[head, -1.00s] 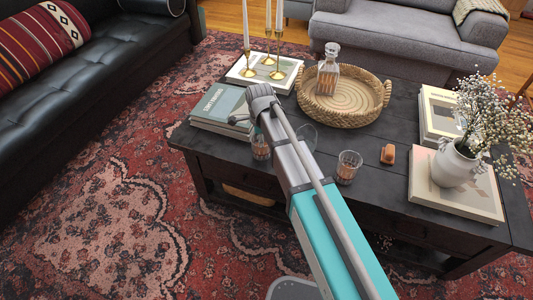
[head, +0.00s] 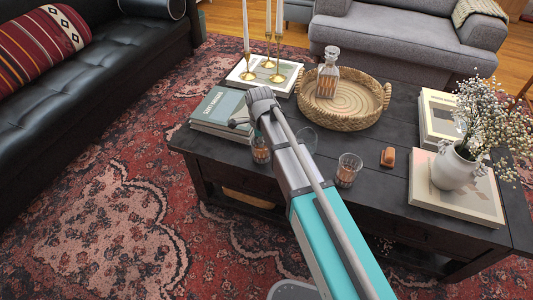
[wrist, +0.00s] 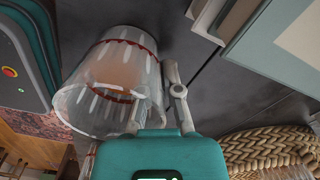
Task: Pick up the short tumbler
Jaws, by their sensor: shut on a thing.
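The short tumbler (wrist: 100,88) is clear glass with a red band and pale vertical marks; it fills the left middle of the wrist view, tilted in the picture. My gripper (wrist: 158,92) is shut on its wall, with one finger showing through the glass and the other along its right side. In the head view a tumbler (head: 260,154) shows beside my arm at the table's front left, partly hidden, and my gripper (head: 242,124) is mostly hidden by the wrist. I cannot tell whether the held tumbler touches the table.
Another tumbler (head: 348,170) stands right of my arm, with a clear glass (head: 308,137) partly behind the arm. A stack of books (head: 218,110) lies left of my gripper. A woven tray (head: 380,108) with a decanter (head: 327,76) and candlesticks (head: 277,72) stand behind.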

